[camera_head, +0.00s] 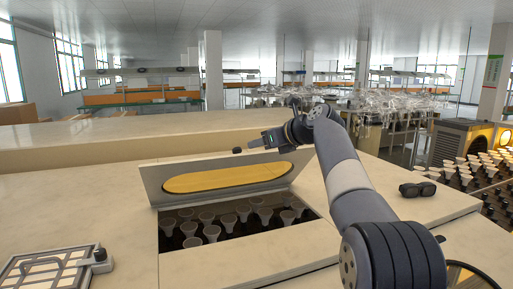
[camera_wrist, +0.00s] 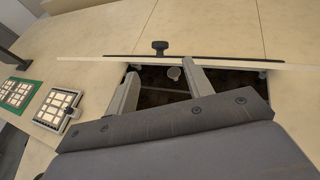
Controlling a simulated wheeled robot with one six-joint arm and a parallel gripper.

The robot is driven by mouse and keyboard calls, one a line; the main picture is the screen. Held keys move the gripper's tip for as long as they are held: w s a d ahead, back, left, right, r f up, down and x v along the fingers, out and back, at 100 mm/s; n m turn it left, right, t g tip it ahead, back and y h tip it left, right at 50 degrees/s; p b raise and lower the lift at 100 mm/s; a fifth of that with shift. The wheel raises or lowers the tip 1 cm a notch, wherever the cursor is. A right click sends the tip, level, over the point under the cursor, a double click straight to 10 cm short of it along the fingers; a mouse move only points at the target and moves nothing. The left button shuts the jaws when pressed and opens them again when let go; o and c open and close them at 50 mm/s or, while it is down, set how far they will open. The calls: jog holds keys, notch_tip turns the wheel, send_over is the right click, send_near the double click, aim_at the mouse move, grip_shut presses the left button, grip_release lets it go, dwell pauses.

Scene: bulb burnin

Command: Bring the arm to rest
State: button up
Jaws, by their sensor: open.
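My gripper (camera_head: 256,146) hangs at the end of my bent arm, above the raised lid (camera_head: 150,182). In the wrist view its two fingers are spread apart, with a gap between the fingertips (camera_wrist: 160,70) and nothing held. The lid stands tilted up at the back of an open bay, its yellow oval panel (camera_head: 228,178) facing me. A dark knob (camera_head: 237,150) shows at the lid's upper edge, just left of the gripper; it also shows in the wrist view (camera_wrist: 160,46), beyond the fingertips. I cannot tell whether they touch.
Several white bulbs (camera_head: 228,218) stand in the dark bay. A framed tray (camera_head: 20,284) with a clasp lies at the lower left. A small black object (camera_head: 418,188) lies on the right counter. More bulbs (camera_head: 480,170) stand by a lit machine (camera_head: 460,142) at the right.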

aim_at(239, 148)
dwell(0.4)
jog(key=p+x, duration=0.3)
jog(key=x, duration=0.7)
jog(key=shift+w+a+f, duration=0.2)
jog(key=shift+a, duration=0.05)
jog(key=shift+s+r, duration=0.1)
